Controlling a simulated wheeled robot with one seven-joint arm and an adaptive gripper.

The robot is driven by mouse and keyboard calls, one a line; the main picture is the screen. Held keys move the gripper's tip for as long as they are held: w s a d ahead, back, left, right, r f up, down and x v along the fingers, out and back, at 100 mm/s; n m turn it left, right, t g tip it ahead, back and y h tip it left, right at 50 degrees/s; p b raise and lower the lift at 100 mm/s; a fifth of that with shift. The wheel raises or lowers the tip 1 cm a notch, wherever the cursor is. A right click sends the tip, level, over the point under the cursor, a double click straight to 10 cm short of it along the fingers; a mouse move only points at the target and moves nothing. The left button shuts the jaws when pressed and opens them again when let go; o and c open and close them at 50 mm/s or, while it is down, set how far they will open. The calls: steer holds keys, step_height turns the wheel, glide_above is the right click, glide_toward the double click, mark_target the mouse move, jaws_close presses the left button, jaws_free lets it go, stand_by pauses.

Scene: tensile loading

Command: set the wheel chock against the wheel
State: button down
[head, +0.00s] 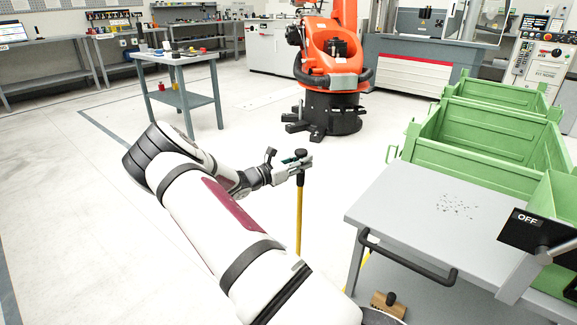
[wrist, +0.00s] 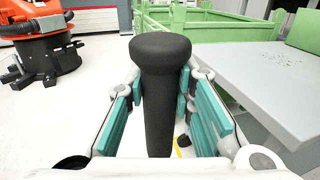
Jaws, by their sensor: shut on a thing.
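My gripper (head: 302,164) is shut on the black handle (head: 300,154) of an upright yellow pole (head: 299,218). In the wrist view, the rounded black grip (wrist: 160,60) stands between the teal finger pads of my gripper (wrist: 158,95). The pole runs down behind my arm, so its lower end is hidden. A brown block with a black knob (head: 388,305), possibly the wheel chock, shows low in the head view beneath the grey cart (head: 400,212). I cannot make out a cart wheel clearly, nor whether the block touches one.
The cart's black push handle (head: 408,262) juts toward me, right of the pole. Green bins (head: 480,140) stand behind the cart. An orange robot arm (head: 335,60) stands farther back, with a small work table (head: 185,95) to the left. The floor between them is clear.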

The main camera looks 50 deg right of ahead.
steer(key=shift+d, duration=0.25)
steer(key=shift+f+b, duration=1.6)
steer(key=shift+f, duration=0.15)
steer(key=shift+s, duration=0.15)
steer(key=s+f+b, duration=0.1)
steer(key=s, duration=0.7)
steer(key=shift+s+d+f, duration=0.35)
steer(key=shift+s, duration=0.05)
